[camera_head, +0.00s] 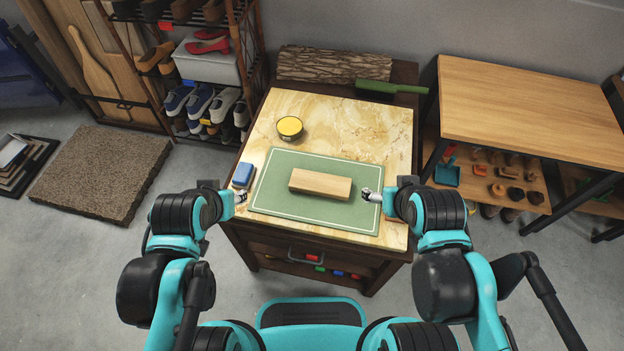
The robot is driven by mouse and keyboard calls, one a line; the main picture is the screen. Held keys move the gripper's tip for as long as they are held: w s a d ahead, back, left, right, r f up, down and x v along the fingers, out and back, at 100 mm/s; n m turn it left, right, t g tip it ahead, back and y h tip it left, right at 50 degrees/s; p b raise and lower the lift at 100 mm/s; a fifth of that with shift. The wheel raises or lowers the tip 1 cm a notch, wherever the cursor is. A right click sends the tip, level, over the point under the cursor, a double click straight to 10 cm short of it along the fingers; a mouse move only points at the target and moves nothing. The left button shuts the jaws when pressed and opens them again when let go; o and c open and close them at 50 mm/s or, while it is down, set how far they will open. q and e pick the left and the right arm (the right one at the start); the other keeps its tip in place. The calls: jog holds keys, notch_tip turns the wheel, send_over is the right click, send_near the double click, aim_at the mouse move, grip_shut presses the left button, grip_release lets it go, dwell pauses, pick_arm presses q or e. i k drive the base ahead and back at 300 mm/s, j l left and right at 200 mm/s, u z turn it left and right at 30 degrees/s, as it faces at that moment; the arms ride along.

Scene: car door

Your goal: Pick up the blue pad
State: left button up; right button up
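The blue pad (243,174) is a small block lying at the left edge of the tabletop, beside the green mat. My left gripper (241,197) is just in front of the pad, at the table's front left; it looks apart from the pad, but its fingers are too small to read. My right gripper (368,194) is over the right part of the mat, close to the right end of a wooden block (320,184). It seems to hold nothing, and its finger opening is hard to make out.
The green mat (275,205) lies on the marble-patterned table (345,115). A round tin with yellow content (290,127) stands behind the mat. The tabletop's right back is clear.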

aim_at(243, 177)
jog(key=k+j+z, duration=0.1)
jog(key=j+z, duration=0.35)
jog(key=k+j+z, duration=0.15)
jog(key=j+z, duration=0.3)
jog(key=l, duration=0.1)
